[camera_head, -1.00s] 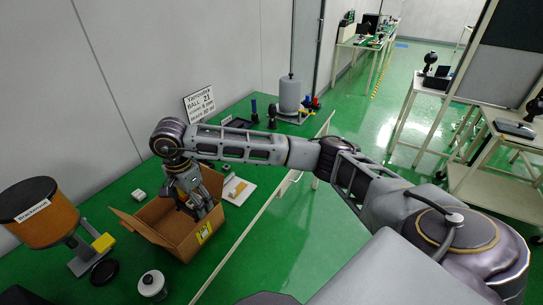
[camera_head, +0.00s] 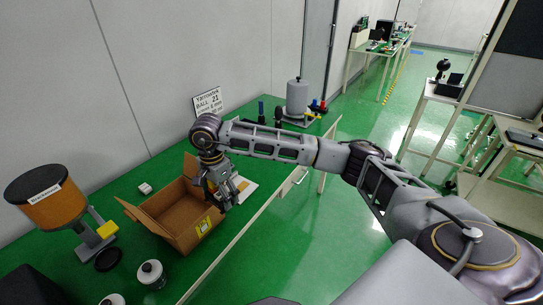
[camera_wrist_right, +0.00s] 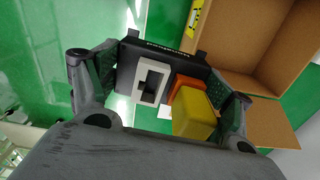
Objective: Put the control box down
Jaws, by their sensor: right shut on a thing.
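The control box (camera_wrist_right: 160,75) is dark, with a white-framed switch and an orange and yellow block on its face. It fills the space between the two fingers of my right gripper (camera_wrist_right: 165,85), which is shut on it. In the head view my right gripper (camera_head: 224,192) hangs at the right side of the open cardboard box, by its upper right edge; the control box is hard to make out there. In the wrist view the cardboard box (camera_wrist_right: 255,35) lies beyond the control box, at the upper right. My left gripper is not in view.
The open cardboard box (camera_head: 184,244) stands on the green table (camera_head: 130,283). An orange drum on a stand (camera_head: 55,210), a black disc (camera_head: 108,259) and a white-topped jar (camera_head: 151,273) are to its left and front. A grey cylinder (camera_head: 297,98) stands at the back.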

